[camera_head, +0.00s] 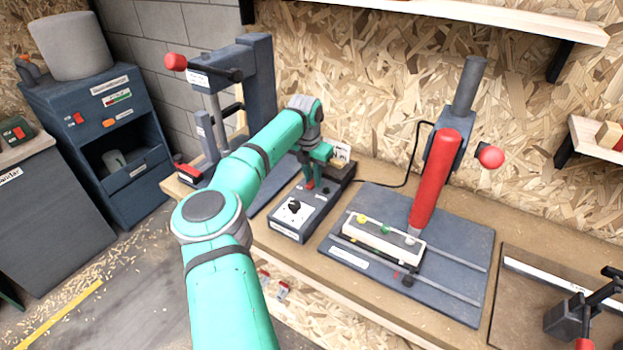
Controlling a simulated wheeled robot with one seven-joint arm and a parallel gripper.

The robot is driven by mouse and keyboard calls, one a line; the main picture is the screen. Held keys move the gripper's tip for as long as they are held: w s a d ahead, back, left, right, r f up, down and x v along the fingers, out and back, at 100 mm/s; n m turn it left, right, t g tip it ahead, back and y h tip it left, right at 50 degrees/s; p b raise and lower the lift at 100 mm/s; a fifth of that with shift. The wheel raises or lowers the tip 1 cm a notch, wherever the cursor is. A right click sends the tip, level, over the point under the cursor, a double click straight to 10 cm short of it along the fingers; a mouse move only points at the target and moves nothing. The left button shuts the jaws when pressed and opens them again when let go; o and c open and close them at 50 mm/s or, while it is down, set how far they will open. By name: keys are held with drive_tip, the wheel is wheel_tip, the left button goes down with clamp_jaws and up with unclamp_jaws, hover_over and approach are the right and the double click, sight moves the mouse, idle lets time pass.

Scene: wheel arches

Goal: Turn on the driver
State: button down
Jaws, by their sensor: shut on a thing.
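The driver (435,180) is a red cylinder, held tilted on a dark stand over a grey base plate. A black cable runs from it towards a dark control box (318,207), which sits on the bench to its left. The box has a white dial plate with a black knob (294,206) near its front. My gripper (311,184) points down at the top of the box, behind the knob. It is shut on a small red switch there, mostly hidden by the fingers. I cannot tell the switch's position.
A white block (377,244) with coloured pegs lies on the base plate (456,243) below the driver. A dark press with a red-knobbed lever (176,62) stands behind my arm. A clamp (580,312) is at the lower right.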

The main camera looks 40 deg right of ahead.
sight(312, 182)
drive_tip(key=shift+w+d+y, duration=0.1)
drive_tip(key=shift+d+y, duration=0.05)
drive_tip(key=shift+y, duration=0.25)
drive_tip(key=c, duration=1.6)
unclamp_jaws()
drive_tip(key=shift+r, duration=0.1)
drive_tip(key=r, duration=1)
drive_tip(key=shift+a+r, duration=0.3)
drive_tip(key=shift+a, duration=0.05)
drive_tip(key=shift+g, duration=0.3)
